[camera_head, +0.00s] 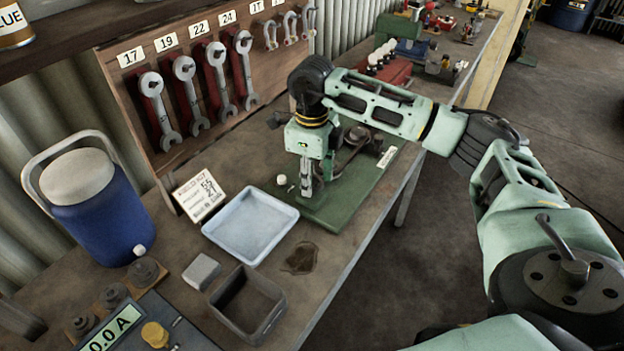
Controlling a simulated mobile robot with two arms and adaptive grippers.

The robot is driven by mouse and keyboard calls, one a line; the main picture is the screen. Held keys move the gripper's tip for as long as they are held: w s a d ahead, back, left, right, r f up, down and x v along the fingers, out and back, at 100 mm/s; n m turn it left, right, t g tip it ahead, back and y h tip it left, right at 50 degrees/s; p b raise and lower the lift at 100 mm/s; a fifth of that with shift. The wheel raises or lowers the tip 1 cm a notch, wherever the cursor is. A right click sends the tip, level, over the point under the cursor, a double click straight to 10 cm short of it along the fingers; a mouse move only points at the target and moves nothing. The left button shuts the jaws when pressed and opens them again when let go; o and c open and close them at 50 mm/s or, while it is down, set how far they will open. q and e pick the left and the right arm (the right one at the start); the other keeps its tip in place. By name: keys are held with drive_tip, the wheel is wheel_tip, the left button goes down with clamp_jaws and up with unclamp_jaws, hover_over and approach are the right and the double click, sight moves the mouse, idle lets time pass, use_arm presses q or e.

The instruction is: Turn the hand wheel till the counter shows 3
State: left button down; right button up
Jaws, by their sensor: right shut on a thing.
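My right gripper (306,186) points down over the green base board (364,182) on the bench, its fingers close together. It is shut on what looks like part of the hand wheel; the fingers and wrist hide the grip. Dark metal parts of the wheel's mechanism (353,146) show just right of the gripper, partly covered by my arm. A small white knob (281,180) shows left of the fingers. A small white label (387,157) is at the board's right edge. I cannot make out a counter reading. My left gripper is not in view.
A pale blue tray (250,226) and a grey open box (247,304) stand left of the board. A blue jug (98,212) and a wrench rack (190,95) are farther left.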

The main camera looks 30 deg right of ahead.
drive_tip(key=shift+a, duration=0.1)
idle(0.4)
drive_tip(key=o, duration=1.1)
drive_tip(key=shift+r, duration=0.1)
wheel_tip(320, 180, up, 12)
